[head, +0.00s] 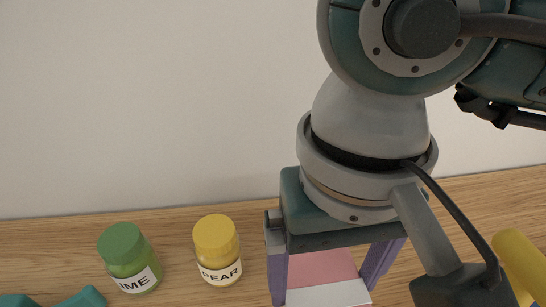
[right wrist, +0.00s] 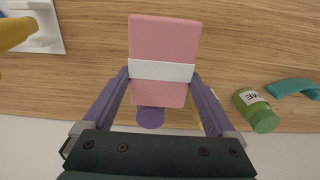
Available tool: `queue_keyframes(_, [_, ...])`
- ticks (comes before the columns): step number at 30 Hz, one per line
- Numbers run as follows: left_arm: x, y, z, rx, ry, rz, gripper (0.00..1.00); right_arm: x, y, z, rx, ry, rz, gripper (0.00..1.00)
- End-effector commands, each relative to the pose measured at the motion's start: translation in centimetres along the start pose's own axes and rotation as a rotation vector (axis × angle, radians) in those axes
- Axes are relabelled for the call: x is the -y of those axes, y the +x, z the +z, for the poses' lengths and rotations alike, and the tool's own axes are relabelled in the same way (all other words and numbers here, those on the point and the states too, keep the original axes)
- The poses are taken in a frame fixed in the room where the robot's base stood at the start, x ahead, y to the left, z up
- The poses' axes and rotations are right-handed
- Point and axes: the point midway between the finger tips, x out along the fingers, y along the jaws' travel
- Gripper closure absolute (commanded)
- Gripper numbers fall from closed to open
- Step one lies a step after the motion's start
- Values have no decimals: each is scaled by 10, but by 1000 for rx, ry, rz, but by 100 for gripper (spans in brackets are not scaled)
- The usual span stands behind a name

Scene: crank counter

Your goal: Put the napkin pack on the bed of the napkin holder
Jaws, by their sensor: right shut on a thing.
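The napkin pack (right wrist: 164,42) is pink with a white band. It also shows in the head view (head: 322,268), partly hidden under my arm. My right gripper (head: 328,285) has its purple fingers on both sides of the pack and is shut on it; the grip shows in the right wrist view (right wrist: 161,74) at the band. How far the pack is above the counter is hard to tell. A white piece with a raised part (right wrist: 42,27), perhaps the napkin holder, is at the top left of the right wrist view, partly cut off. My left gripper is out of view.
A green-lidded lime jar (head: 130,258) and a yellow-lidded pear jar (head: 217,250) stand left of my gripper. A teal object (head: 70,300) lies further left. A yellow part (head: 520,265) is at right. A purple round thing (right wrist: 150,118) shows beyond the pack. A wall is behind.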

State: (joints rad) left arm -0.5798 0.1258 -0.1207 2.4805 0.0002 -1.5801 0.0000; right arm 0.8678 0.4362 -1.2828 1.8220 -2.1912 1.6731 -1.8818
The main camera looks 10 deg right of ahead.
Motion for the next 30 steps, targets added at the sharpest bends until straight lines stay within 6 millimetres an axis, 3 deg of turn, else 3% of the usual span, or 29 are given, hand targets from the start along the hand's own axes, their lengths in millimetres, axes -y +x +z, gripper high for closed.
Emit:
queue_keyframes(4, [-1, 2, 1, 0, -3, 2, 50, 0, 35, 1, 3, 0, 1, 65])
queue_keyframes(16, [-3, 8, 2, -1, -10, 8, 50, 0, 84, 0, 2, 1, 0, 65])
queue_keyframes(30, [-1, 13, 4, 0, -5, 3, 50, 0, 94, 0, -2, -2, -1, 65])
